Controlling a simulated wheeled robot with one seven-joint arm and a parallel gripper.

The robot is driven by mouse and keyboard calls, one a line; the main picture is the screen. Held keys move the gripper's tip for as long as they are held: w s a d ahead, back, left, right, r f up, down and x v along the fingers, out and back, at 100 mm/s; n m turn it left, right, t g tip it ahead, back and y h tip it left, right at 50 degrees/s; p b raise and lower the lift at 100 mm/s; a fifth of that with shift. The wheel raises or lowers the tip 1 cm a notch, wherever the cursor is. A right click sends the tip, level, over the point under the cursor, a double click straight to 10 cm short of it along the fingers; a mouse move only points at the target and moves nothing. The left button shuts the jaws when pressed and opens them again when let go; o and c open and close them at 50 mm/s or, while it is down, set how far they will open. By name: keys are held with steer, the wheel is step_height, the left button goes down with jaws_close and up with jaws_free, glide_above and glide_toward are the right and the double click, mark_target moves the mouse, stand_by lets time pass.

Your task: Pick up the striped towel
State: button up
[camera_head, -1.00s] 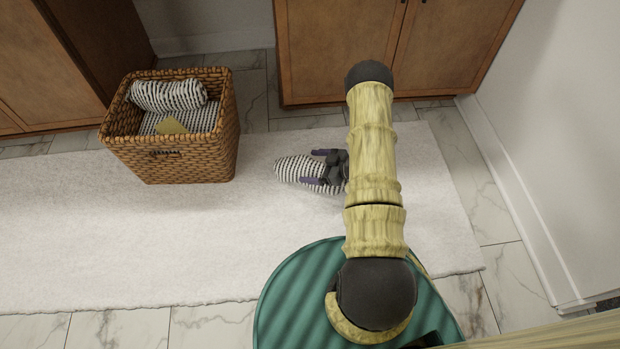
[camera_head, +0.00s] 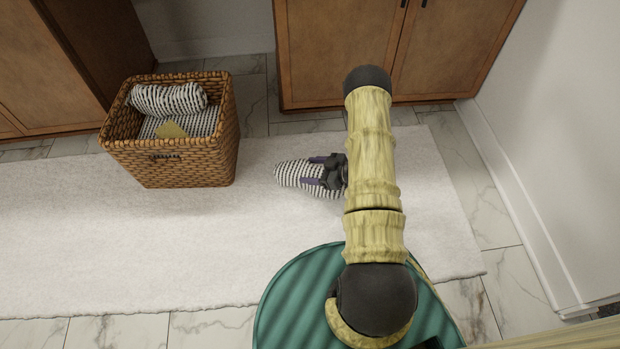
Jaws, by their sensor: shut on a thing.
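A rolled black-and-white striped towel (camera_head: 289,173) lies on the white rug, right of the wicker basket. My gripper (camera_head: 312,172) is over the towel, with its dark fingers closed in on it from both sides. The towel's left end shows clear of the fingers. Its right part is hidden under my gripper and arm. I cannot see any gap between the towel and the rug.
The wicker basket (camera_head: 190,166) stands on the rug's left part and holds another rolled striped towel (camera_head: 168,99) and a small yellowish item (camera_head: 172,130). Wooden cabinets (camera_head: 335,55) stand behind. A white wall (camera_head: 560,130) bounds the right. The white rug (camera_head: 130,255) is clear in front of the basket.

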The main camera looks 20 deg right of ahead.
steer(key=shift+r, duration=0.1)
step_height(320, 180, up, 10)
steer(key=p, duration=0.7)
steer(key=shift+p, duration=0.35)
